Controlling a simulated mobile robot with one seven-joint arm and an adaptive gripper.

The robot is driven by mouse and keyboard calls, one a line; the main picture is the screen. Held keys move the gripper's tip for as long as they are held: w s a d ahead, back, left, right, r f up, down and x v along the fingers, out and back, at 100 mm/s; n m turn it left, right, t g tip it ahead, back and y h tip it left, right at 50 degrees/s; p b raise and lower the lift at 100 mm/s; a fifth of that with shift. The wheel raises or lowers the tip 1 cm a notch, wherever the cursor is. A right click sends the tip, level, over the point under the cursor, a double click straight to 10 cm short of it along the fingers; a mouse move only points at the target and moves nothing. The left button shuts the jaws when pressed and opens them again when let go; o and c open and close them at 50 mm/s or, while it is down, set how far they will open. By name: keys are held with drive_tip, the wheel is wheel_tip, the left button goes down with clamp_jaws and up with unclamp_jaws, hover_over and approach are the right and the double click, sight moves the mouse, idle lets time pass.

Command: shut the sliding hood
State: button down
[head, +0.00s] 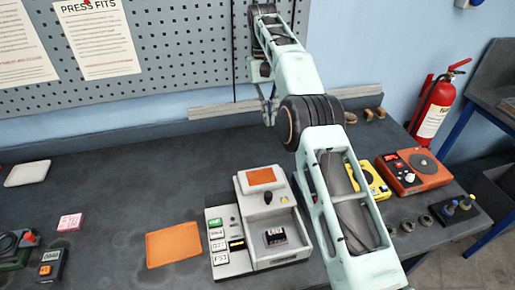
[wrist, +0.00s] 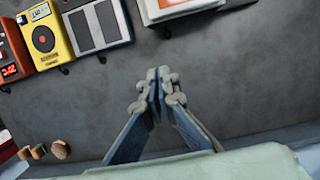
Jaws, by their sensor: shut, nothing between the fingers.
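A pale grey machine (head: 285,250) stands on the bench in the middle of the head view. Its raised rear part, which looks like the sliding hood (head: 247,187), has an orange top panel and a dark knob. In front of it the bay is uncovered, and a dark block (head: 274,237) shows inside. My gripper (head: 270,112) is behind the machine, near the pegboard, apart from the hood. In the wrist view my gripper (wrist: 160,80) is shut and empty over bare bench; part of the machine (wrist: 165,12) shows at the top edge.
An orange mat (head: 173,244) lies left of the machine. A yellow meter (head: 372,182) and a red-orange device (head: 405,175) stand to the right, partly behind my arm. A pegboard (head: 190,50) rises behind. The bench behind the machine is clear.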

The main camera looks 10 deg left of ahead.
drive_tip(key=s+d+f+b, duration=0.2)
drive_tip(key=s+f+b, duration=0.3)
drive_tip(key=f, duration=0.5)
drive_tip(key=shift+s+f+g, duration=0.3)
drive_tip(key=shift+s, duration=0.5)
idle(0.5)
